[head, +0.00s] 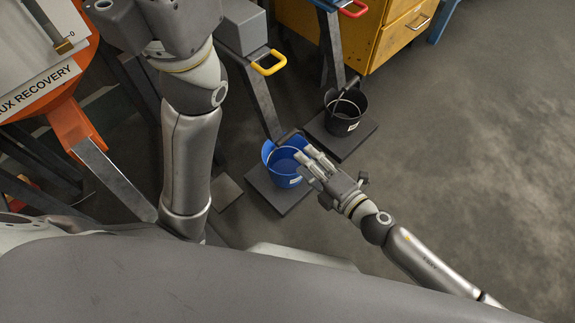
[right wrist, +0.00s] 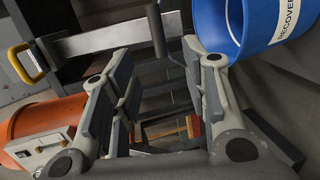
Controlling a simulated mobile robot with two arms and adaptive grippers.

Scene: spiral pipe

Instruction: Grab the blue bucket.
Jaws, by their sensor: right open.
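The blue bucket (head: 279,163) stands on a dark square plate (head: 272,196) on the floor, with a thin wire handle and a white label. My right gripper (head: 310,158) is at its right rim in the head view, with its fingers reaching toward the handle. In the right wrist view the fingers (right wrist: 155,75) are apart, and the handle's dark grip (right wrist: 155,30) shows in the gap between them. Whether they touch it is unclear. The bucket (right wrist: 230,30) is at upper right there. My left gripper (head: 160,22) is cut off by the top edge and its fingertips are hidden.
A black bucket (head: 347,112) stands on a second plate behind the blue one. A post with a yellow handle (head: 268,63) rises behind the blue bucket. An orange machine (head: 75,125) is at left and a yellow cabinet (head: 385,35) at the back. The floor at right is clear.

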